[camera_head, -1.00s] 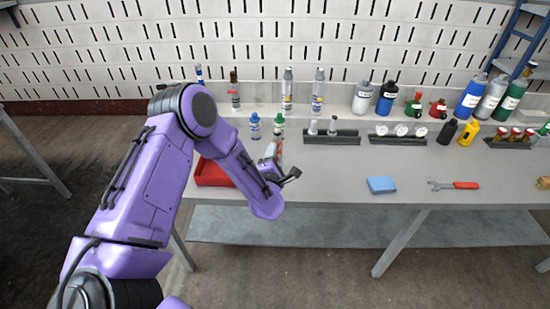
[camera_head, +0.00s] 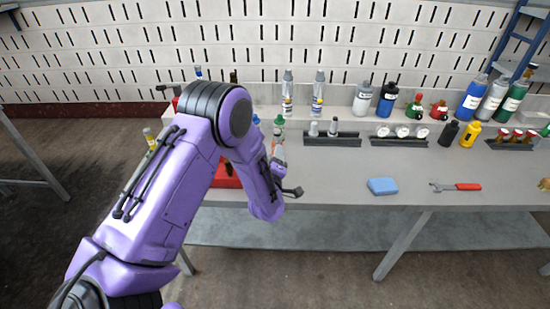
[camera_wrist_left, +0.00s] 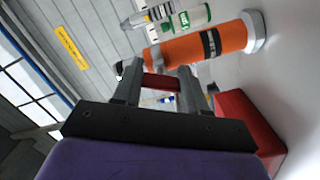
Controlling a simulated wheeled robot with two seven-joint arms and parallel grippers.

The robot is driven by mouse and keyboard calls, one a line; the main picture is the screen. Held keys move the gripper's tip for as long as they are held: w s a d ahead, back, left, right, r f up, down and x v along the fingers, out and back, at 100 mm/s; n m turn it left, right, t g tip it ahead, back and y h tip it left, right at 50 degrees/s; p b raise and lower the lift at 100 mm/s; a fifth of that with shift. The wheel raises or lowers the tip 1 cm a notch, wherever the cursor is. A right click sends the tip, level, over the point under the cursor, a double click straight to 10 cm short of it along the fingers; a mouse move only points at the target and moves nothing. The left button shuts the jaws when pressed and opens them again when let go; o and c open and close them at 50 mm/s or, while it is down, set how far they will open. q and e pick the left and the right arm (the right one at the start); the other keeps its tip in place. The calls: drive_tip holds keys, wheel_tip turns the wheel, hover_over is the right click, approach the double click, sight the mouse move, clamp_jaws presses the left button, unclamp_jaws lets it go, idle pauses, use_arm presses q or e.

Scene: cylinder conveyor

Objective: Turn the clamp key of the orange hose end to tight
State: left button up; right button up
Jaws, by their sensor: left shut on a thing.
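The orange hose end (camera_wrist_left: 205,45) stands on the bench in the left wrist view, where the picture is turned on its side. It has a black band around it and a grey ring at its base. My left gripper (camera_wrist_left: 160,72) is beside it, with its two fingers apart around a small red piece (camera_wrist_left: 160,82) that looks like the clamp key. The fingers are shut on this piece. Which way the key is set cannot be told. My right gripper is not in view.
A red tray (camera_head: 227,174) lies partly behind my arm. A green-labelled bottle (camera_wrist_left: 186,19) stands close to the hose end. A black rack (camera_head: 332,139), a blue sponge (camera_head: 382,186) and a red-handled wrench (camera_head: 456,186) are to the right. The bench front between them is mostly clear.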

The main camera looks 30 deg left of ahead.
use_arm(q)
drive_tip(key=m, duration=0.6)
drive_tip(key=shift+m+b, duration=0.3)
drive_tip(key=m, duration=0.5)
drive_tip(key=shift+m, duration=0.3)
drive_tip(key=shift+f, duration=0.1)
drive_tip(key=o, duration=1.1)
drive_tip(key=shift+c, duration=0.2)
drive_tip(key=b+v, duration=0.2)
drive_tip(key=v, duration=0.8)
drive_tip(key=shift+s, duration=0.3)
drive_tip(key=shift+d, duration=0.1)
